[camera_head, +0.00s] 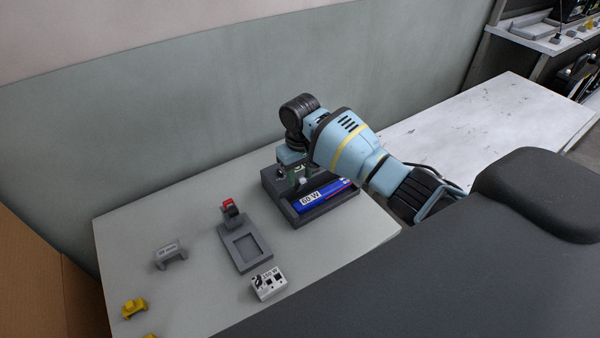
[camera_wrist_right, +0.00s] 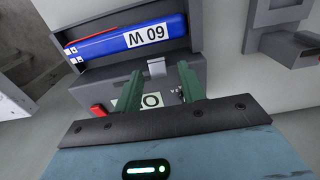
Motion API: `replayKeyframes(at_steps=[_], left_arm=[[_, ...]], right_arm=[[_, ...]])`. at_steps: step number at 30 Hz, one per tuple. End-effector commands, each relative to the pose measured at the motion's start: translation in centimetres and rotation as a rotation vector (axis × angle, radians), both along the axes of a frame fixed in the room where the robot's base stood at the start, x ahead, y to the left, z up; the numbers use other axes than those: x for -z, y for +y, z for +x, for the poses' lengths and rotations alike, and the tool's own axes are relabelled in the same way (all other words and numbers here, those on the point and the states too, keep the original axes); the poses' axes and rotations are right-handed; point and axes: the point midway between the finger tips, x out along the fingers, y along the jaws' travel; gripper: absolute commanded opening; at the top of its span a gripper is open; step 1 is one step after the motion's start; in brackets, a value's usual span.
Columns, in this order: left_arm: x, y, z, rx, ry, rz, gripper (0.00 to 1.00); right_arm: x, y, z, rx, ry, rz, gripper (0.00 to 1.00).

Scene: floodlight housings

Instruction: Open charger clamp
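The charger is a dark grey box (camera_head: 325,217) on the grey table. It holds a blue block labelled 60 W (camera_head: 322,195), which also shows in the right wrist view (camera_wrist_right: 130,42). A small light-grey tab (camera_wrist_right: 157,67), apparently the clamp, stands at the edge of the block's tray. My right gripper (camera_wrist_right: 160,84) is open, with its two green fingers apart on either side of the tab. Whether either finger touches the tab cannot be told. In the head view the right gripper (camera_head: 295,179) is low over the charger's back part, partly hidden by my arm. My left gripper is not in view.
A grey fixture (camera_head: 246,268) with a red-topped clamp (camera_head: 230,206) stands left of the charger. A white 250 W box (camera_head: 268,284), a grey bracket (camera_head: 171,256) and yellow parts (camera_head: 134,307) lie nearby. A red piece (camera_wrist_right: 97,110) sits on the charger. A wall is behind.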

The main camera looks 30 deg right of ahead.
Motion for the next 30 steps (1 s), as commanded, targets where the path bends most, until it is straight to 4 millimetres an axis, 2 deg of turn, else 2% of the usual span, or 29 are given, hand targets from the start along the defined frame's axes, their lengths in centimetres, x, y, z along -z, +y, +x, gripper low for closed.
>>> replayKeyframes(at_steps=[8,21,30], left_arm=[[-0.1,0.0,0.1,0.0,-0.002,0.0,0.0],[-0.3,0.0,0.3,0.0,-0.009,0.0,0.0],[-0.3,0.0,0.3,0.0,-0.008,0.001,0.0]], right_arm=[[-0.5,0.0,0.0,0.0,-0.002,0.0,0.4],[-6.7,0.0,0.0,-0.001,-0.002,0.0,0.4],[-7.8,0.0,0.0,0.0,0.001,0.0,0.4]])
